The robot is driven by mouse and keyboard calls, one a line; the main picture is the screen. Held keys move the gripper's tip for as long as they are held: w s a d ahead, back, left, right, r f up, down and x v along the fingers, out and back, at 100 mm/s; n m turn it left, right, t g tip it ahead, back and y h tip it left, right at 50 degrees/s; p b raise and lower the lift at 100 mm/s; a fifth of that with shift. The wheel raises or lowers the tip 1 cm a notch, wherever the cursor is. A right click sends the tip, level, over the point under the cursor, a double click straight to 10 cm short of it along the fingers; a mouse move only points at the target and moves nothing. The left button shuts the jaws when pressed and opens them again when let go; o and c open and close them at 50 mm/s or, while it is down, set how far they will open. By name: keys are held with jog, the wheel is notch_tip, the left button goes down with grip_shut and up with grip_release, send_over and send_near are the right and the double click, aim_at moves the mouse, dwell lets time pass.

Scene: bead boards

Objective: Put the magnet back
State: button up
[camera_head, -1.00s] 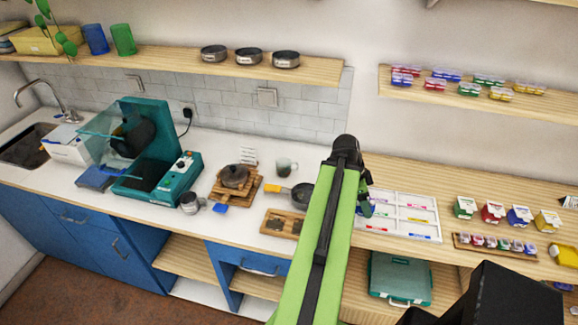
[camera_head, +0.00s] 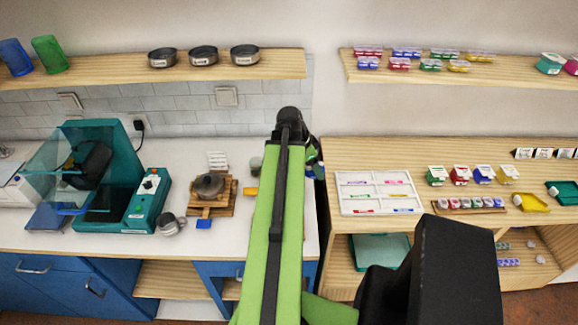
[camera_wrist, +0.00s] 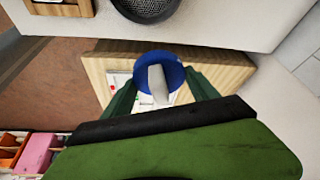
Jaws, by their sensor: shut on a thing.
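In the wrist view, my gripper (camera_wrist: 160,95) is shut on a round blue piece (camera_wrist: 145,62) with a pale grey stem, which looks like the magnet. It is held above a wooden surface and part of a white tray. In the head view, my gripper (camera_head: 314,160) is at the far end of my green arm, left of the white compartment tray (camera_head: 343,193).
The wooden counter (camera_head: 420,155) carries small coloured boxes (camera_head: 460,176) and a rack of little jars (camera_head: 470,205). The white counter at left holds a teal machine (camera_head: 145,205) and a dark pot (camera_head: 209,184) on wooden boards. A dark round pan (camera_wrist: 147,8) is close in the wrist view.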

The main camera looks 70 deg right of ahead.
jog(key=d, duration=0.1)
jog(key=d+r, duration=0.1)
jog(key=shift+w+d, duration=0.2)
jog(key=shift+d, duration=0.2)
jog(key=w+d+f+b, duration=0.1)
jog(key=w+f+b, duration=0.1)
jog(key=w, duration=0.1)
jog(key=w+d+f+b, duration=0.1)
jog(key=w+f+b, duration=0.1)
jog(key=w, duration=0.2)
jog(key=w+d+f+b, duration=0.1)
jog(key=w+f+b, duration=0.2)
jog(key=shift+w+d+f, duration=0.1)
jog(key=shift+w+d, duration=0.25)
jog(key=shift+d, duration=0.05)
jog(key=shift+w, duration=0.2)
notch_tip(320, 180, down, 4)
jog(key=b, duration=0.4)
jog(key=shift+f, duration=0.25)
jog(key=shift+r, duration=0.3)
jog(key=shift+f, duration=0.25)
jog(key=o, duration=1.8)
jog(key=shift+r, duration=0.1)
jog(key=shift+c, duration=0.2)
